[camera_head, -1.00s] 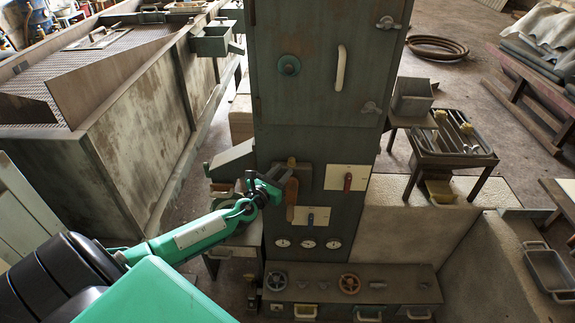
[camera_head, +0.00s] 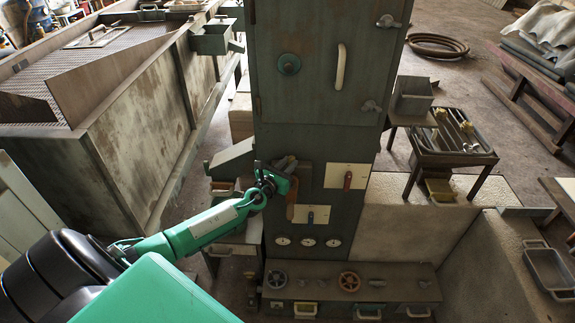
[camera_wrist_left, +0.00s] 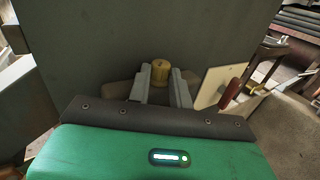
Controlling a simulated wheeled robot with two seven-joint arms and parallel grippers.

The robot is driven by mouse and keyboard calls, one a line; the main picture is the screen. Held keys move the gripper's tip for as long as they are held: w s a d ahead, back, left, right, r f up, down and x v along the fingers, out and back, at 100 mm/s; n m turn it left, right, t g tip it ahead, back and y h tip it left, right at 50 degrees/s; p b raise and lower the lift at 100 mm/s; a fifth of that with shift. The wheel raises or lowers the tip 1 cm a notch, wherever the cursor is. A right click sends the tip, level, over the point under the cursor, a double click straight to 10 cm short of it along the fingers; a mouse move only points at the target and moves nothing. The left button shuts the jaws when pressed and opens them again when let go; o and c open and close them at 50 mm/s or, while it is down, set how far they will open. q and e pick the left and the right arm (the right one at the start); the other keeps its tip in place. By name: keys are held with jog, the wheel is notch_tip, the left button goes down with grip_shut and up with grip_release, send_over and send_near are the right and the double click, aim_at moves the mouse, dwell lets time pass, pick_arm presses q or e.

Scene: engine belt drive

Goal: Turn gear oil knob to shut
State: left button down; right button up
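A brass-coloured knob (camera_wrist_left: 160,71) on the dark green cabinet shows in the left wrist view, with a dark bar-like part behind it; I take it for the gear oil knob. My left gripper (camera_wrist_left: 163,86) has one grey finger on each side of this knob. I cannot tell whether the fingers touch it. In the head view my left gripper (camera_head: 284,172) is at the cabinet front and hides most of the knob. A brown handle-like part (camera_head: 291,205) shows just beside the gripper. My right gripper is not in view.
A grey tray (camera_head: 232,160) juts out left of the gripper.

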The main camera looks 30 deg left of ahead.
pick_arm(q)
jog(key=shift+r+p, duration=0.1)
jog(key=shift+p, duration=0.25)
jog(key=shift+w+d+n+g+y+p, duration=0.1)
jog(key=shift+d+n+g+y+p, duration=0.15)
jog(key=shift+n+g+y+p, duration=0.85)
jog(key=shift+w+d+n+g+y+p, duration=0.1)
jog(key=shift+d+n+g+y+p, duration=0.25)
jog(key=shift+n+y, duration=1.55)
jog(key=shift+w+d+n+g+y+p, duration=0.15)
jog(key=shift+n+g+y+p, duration=0.55)
jog(key=shift+y, duration=1.7)
jog(key=c, duration=1.5)
grip_release()
jog(key=shift+c, duration=0.2)
jog(key=shift+s+d, duration=0.1)
jog(key=shift+s, duration=0.05)
